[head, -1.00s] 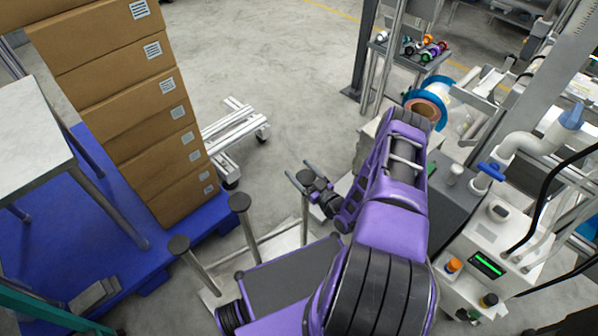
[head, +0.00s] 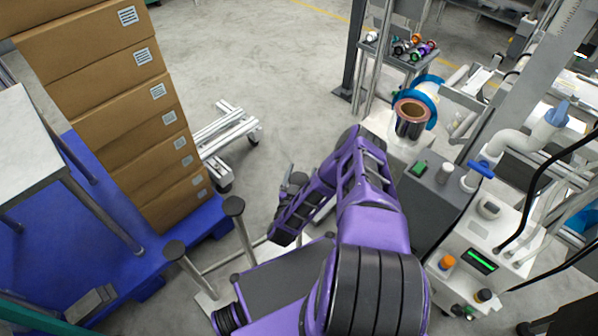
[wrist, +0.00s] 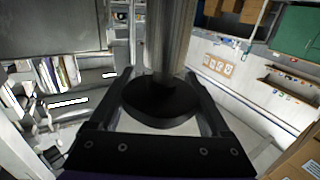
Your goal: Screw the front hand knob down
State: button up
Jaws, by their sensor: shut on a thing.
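In the wrist view, a black round knob (wrist: 160,103) sits between the fingers of my gripper (wrist: 160,76), at the end of a thick grey post (wrist: 170,40). My gripper is shut on this knob, with one finger on each side of it. In the head view, my gripper (head: 288,180) is small and dark at the end of my purple arm, and my arm hides most of what it holds. Two posts with dark round caps, one farther (head: 234,206) and one nearer (head: 174,250), stand to its left. I cannot tell from the pictures whether the knob has turned.
Stacked cardboard boxes (head: 95,95) stand on a blue pallet (head: 185,228) at left. A low metal frame (head: 228,135) lies on the floor behind my gripper. A copper-and-blue reel (head: 412,110) and machine boxes are at right. Floor is free at top centre.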

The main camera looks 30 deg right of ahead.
jog(key=shift+s+d+r+m+g+h+p, duration=0.15)
jog(key=shift+m+g+h+p, duration=0.25)
jog(key=shift+m+g+h, duration=0.5)
jog(key=shift+s+d+r+m+g+h+p, duration=0.1)
jog(key=shift+d+r+m+g+h+p, duration=0.2)
jog(key=shift+m+g+h, duration=0.55)
jog(key=shift+g, duration=0.35)
jog(key=o, duration=1.2)
jog(key=shift+f, duration=0.1)
jog(key=shift+a+f, duration=0.1)
jog(key=shift+s+a, duration=0.1)
jog(key=shift+a, duration=0.05)
